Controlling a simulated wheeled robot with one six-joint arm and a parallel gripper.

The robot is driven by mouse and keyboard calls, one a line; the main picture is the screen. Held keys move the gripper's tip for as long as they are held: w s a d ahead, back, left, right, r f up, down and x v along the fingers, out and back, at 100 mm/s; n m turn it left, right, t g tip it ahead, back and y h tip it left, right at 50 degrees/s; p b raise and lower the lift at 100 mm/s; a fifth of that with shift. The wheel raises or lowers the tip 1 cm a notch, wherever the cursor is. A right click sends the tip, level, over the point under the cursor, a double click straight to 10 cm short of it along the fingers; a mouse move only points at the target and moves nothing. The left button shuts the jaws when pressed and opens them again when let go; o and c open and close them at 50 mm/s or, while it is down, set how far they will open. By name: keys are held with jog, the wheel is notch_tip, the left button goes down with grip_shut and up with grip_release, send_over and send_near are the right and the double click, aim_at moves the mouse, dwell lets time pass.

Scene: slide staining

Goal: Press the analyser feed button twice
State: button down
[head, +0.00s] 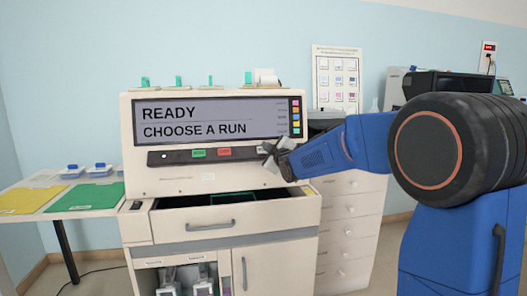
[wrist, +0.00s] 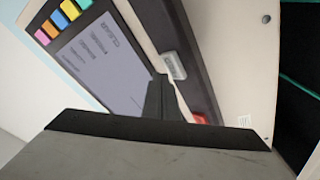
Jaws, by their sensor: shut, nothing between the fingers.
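The analyser (head: 150,180) is a cream cabinet with a wide screen (head: 215,122) reading "READY" and "CHOOSE A RUN". Its dark button strip (head: 175,157) carries a green button (head: 198,153) and a red button (head: 224,152). In the wrist view a pale grey-white button (wrist: 174,65) and the red button (wrist: 199,118) show on the strip. I cannot read which is the feed button. My gripper (head: 267,155) is shut and empty at the strip's right end. In the wrist view its dark fingertips (wrist: 161,90) appear close to the pale button; contact cannot be told.
An open drawer (head: 232,225) with a dark interior lies below the strip. Small green-topped items (head: 179,82) and a paper roll (head: 265,77) stand on top. A side table (head: 40,208) with coloured sheets is at left. A white drawer unit (head: 348,225) stands at right.

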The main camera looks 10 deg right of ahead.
jog(key=s+r, duration=0.3)
jog(key=shift+s+r, duration=0.25)
jog(key=shift+s, duration=0.05)
dwell(0.4)
dwell(2.4)
